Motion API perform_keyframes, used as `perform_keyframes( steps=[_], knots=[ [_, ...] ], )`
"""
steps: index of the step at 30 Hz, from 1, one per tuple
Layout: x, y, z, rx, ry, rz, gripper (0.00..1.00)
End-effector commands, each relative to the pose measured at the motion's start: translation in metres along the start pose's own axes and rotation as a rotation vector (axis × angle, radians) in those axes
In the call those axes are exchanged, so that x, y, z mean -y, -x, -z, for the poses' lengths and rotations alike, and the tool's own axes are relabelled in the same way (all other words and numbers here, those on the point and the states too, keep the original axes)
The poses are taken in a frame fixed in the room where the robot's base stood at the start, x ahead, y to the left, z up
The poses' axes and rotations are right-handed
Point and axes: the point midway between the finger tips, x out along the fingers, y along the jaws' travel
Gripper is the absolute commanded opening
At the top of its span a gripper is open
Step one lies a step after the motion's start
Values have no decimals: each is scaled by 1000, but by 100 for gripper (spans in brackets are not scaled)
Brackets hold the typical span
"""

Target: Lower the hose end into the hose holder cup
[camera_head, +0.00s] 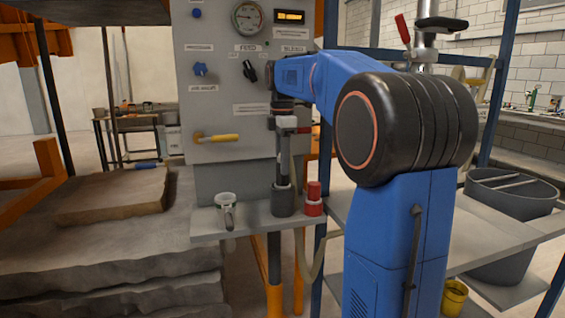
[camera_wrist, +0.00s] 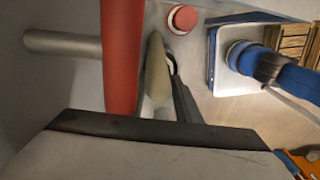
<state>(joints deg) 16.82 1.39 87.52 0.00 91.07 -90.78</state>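My gripper (camera_head: 286,122) points down in front of the control panel, above the small shelf. A dark upright stem, seemingly the hose end (camera_head: 284,155), runs from just under it to a dark grey cup (camera_head: 283,202), seemingly the hose holder cup. Whether the stem's lower tip is inside the cup or behind its rim, I cannot tell. In the wrist view a red bar (camera_wrist: 122,55) stands before the camera, with a pale hose-like piece (camera_wrist: 158,70) and a dark part (camera_wrist: 185,100) beside it. My fingers' closure does not show clearly.
A red-capped piece (camera_head: 313,199) stands close right of the cup. The panel (camera_head: 222,90), with a yellow handle (camera_head: 217,138), is close behind. A pale hose (camera_head: 318,258) hangs under the shelf.

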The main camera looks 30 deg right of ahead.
Motion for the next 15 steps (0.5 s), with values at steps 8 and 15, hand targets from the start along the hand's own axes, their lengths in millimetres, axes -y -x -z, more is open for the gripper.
perform_keyframes(
  steps=[8, 15],
  knots=[
    [0, 0, 0, 0, 0, 0, 52],
    [-1, 7, 0, 0, 0, -2, 52]
  ],
)
